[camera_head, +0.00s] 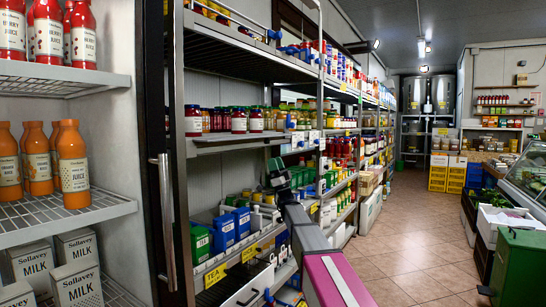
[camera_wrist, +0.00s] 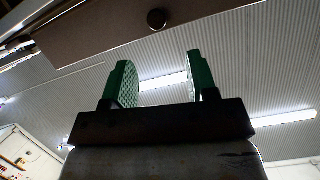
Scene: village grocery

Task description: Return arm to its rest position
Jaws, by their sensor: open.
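My gripper (camera_wrist: 160,78) is open and empty, with its two green fingers apart in the wrist view. Past the fingers the wrist view shows a ceiling with bright light strips. In the head view my gripper (camera_head: 277,172) is at the end of my raised arm, in front of the long shelving unit (camera_head: 235,143). The arm rises from the lower middle of the picture. I cannot tell from the head view how far the fingers are from the shelf.
Blue tea boxes (camera_head: 222,233) stand on a lower shelf close to my arm. Orange bottles (camera_head: 73,165) and milk cartons (camera_head: 77,285) are at the left. A green bin (camera_head: 520,268) stands at the right. The tiled aisle floor (camera_head: 405,235) is clear.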

